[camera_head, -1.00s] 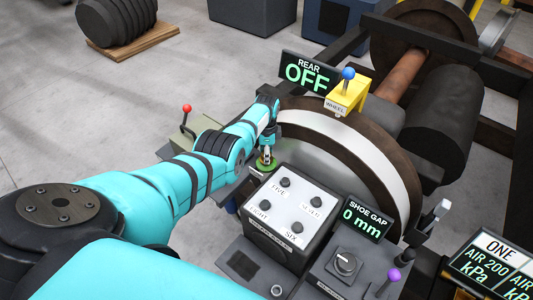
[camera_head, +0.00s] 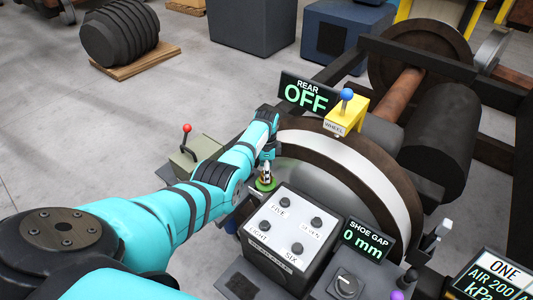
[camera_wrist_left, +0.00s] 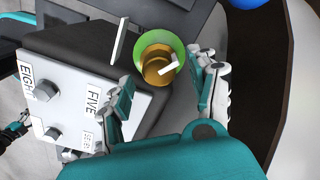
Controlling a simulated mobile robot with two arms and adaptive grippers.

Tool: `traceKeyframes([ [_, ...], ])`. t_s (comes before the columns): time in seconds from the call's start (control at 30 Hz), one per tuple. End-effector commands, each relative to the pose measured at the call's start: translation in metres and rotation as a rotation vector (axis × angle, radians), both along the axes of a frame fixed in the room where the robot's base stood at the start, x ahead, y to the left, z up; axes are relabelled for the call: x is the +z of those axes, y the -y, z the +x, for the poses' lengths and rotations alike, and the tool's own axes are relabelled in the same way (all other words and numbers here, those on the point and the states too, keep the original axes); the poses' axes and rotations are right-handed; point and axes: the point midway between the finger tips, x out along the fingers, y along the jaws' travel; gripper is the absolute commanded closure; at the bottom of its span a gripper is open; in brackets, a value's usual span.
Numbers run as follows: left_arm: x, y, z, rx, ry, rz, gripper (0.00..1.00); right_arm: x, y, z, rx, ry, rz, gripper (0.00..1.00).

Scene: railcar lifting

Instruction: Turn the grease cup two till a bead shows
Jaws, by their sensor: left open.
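A brass grease cup (camera_wrist_left: 158,66) with a pale bar on top sits in a green ring (camera_wrist_left: 143,42). No number shows on it. In the head view the green ring (camera_head: 265,184) is just behind the button box, beside the big wheel. My left gripper (camera_wrist_left: 166,86) is open, with one finger on each side near the cup. I cannot tell whether the fingers touch it. In the head view my left gripper (camera_head: 267,160) points down over the ring and partly hides the cup. No bead of grease can be made out. A dark and teal piece, perhaps my right gripper (camera_wrist_left: 14,130), shows at the wrist view's left edge.
The button box (camera_head: 281,224) labelled FIVE, SEVEN, EIGHT and SIX stands right in front of the cup. The wheel (camera_head: 380,175) curves close on the right. Signs read REAR OFF (camera_head: 306,94) and SHOE GAP 0 mm (camera_head: 365,238). A red-knobbed lever (camera_head: 187,130) stands left.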

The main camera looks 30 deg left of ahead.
Motion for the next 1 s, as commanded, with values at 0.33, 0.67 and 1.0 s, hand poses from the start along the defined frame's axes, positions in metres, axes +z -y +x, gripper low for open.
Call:
traceKeyframes([
  [0.33, 0.069, -0.001, 0.001, -0.001, 0.004, 0.003, 0.40, 0.000, -0.001, 0.000, -0.001, 0.001, 0.001, 0.41],
  [0.67, 0.098, 0.000, 0.000, -0.001, 0.000, 0.001, 0.40, 0.000, -0.001, 0.000, -0.001, 0.001, 0.001, 0.41],
  [1.0, 0.099, 0.000, 0.000, -0.001, 0.001, 0.001, 0.40, 0.000, -0.001, 0.000, -0.001, 0.001, 0.001, 0.41],
])
